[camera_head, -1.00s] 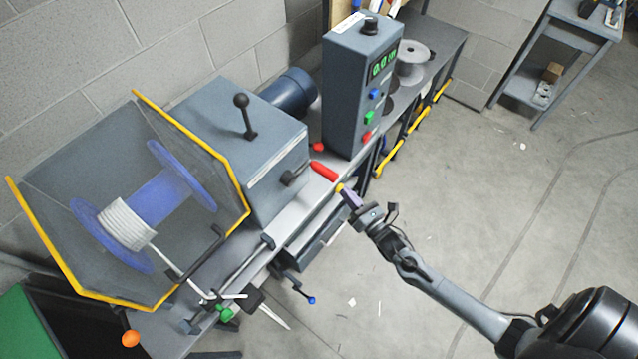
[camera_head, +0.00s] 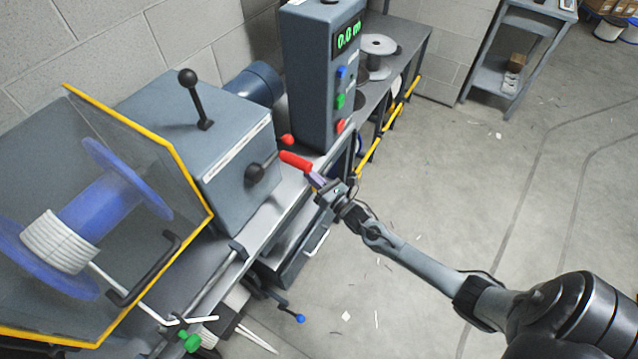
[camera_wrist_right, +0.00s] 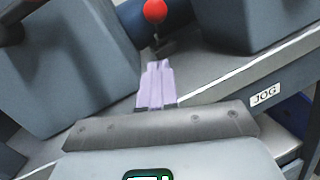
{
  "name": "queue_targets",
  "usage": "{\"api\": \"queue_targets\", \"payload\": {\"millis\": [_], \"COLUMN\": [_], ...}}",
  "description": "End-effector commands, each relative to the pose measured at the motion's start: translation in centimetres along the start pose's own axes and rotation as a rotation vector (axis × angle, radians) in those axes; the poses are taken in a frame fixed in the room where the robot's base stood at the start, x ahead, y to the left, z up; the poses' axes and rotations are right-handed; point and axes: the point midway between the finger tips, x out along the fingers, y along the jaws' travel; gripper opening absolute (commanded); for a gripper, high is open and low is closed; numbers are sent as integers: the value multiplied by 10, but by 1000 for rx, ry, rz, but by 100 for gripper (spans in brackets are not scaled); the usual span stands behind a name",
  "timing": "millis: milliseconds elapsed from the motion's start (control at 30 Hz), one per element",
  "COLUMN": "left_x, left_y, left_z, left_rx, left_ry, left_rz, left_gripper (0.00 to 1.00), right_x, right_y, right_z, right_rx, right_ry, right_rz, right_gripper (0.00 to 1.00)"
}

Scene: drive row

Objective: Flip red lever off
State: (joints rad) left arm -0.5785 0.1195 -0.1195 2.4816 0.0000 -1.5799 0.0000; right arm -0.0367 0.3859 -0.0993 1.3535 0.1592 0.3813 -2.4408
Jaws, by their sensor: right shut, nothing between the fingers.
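A red ball knob (camera_head: 287,140) on a dark stem stands between the grey gearbox and the control box. It also shows in the right wrist view (camera_wrist_right: 155,10), upright, just beyond my fingertips. An elongated red grip (camera_head: 295,160) lies just below it in the head view, in line with my fingers. Which of the two is the task's red lever I cannot tell. My right gripper (camera_head: 318,180) has its purple fingers shut together, with nothing between them (camera_wrist_right: 157,85). Whether they touch the red grip is unclear. My left gripper is not in view.
The grey gearbox (camera_head: 190,125) with black ball levers is left of my gripper. The control box (camera_head: 318,85) with coloured buttons stands behind it. A yellow-edged clear guard (camera_head: 190,170) covers the blue spool (camera_head: 100,210). Open floor (camera_head: 450,190) is to the right.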

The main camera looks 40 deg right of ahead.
Motion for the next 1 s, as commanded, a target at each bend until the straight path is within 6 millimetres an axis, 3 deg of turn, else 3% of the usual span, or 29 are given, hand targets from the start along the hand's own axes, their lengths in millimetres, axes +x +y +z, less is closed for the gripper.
{"api": "queue_targets", "payload": {"millis": [267, 400, 633, 1000], "left_x": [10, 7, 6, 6], "left_y": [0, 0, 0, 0], "left_z": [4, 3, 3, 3], "left_rx": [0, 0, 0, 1], "left_ry": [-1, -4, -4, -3], "left_rz": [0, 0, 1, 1], "left_gripper": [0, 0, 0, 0], "right_x": [52, 65, 77, 79], "right_y": [0, 0, 0, 0], "right_z": [0, 15, 26, 28], "right_rx": [1, 1, 0, 0], "right_ry": [-3, -2, 1, 1], "right_rz": [0, 0, 0, 0], "right_gripper": [0, 0, 0, 0]}}
